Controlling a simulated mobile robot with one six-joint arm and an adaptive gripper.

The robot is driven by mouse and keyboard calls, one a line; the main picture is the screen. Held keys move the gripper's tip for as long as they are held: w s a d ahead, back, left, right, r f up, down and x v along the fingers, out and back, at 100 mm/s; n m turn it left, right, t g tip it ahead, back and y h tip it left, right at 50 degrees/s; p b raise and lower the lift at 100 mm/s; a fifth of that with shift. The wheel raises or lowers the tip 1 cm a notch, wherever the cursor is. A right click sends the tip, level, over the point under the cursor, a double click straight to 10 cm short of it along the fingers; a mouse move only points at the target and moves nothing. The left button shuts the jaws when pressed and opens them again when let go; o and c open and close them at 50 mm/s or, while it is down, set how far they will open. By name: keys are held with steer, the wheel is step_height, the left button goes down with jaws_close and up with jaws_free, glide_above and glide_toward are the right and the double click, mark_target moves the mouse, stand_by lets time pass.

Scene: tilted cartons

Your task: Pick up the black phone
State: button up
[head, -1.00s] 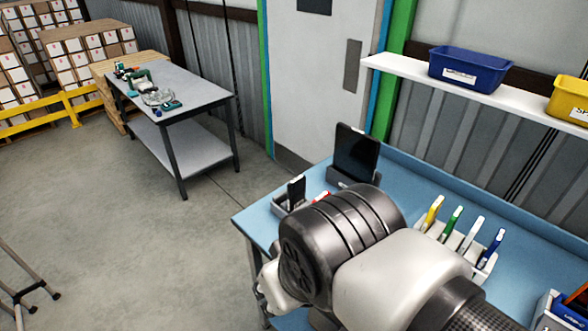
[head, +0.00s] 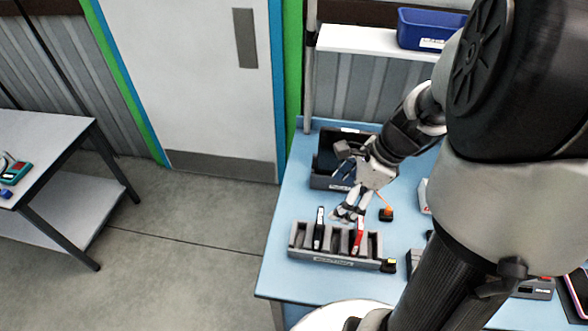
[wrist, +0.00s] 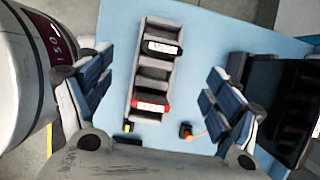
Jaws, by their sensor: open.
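The black phone (head: 319,230) stands upright in a slot of the grey rack (head: 335,262), left of a red phone (head: 358,236). In the wrist view the black phone (wrist: 162,46) shows end-on with a white label, in the upper part of the rack (wrist: 138,75); the red phone (wrist: 152,102) is lower. My gripper (head: 347,212) is open and empty, pointing down above and just behind the rack. In the wrist view its fingers (wrist: 158,65) spread left and right of the rack, apart from both phones.
The rack is on a blue bench (head: 283,240) near its left edge. A dark holder (head: 325,172) stands behind my gripper. A shelf (head: 350,40) with a blue bin (head: 428,28) is above.

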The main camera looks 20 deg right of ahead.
mark_target(322, 219)
steer(key=b+x, duration=0.2)
steer(key=x, duration=0.3)
steer(key=b+x, duration=0.2)
steer(key=x, duration=0.4)
steer(key=shift+s+f, duration=0.2)
steer(key=shift+d+b+x, duration=0.15)
steer(key=shift+b+x, duration=0.4)
steer(key=shift+x, duration=0.5)
steer(key=shift+d+b+x, duration=0.15)
steer(key=shift+b+x, duration=0.35)
steer(key=shift+x, duration=0.55)
steer(key=shift+d+b+x, duration=0.2)
steer(key=shift+b+x, duration=0.35)
steer(key=shift+x, duration=0.45)
steer(key=shift+w, duration=0.15)
steer(key=shift+c, duration=0.5)
steer(key=c, duration=1.1)
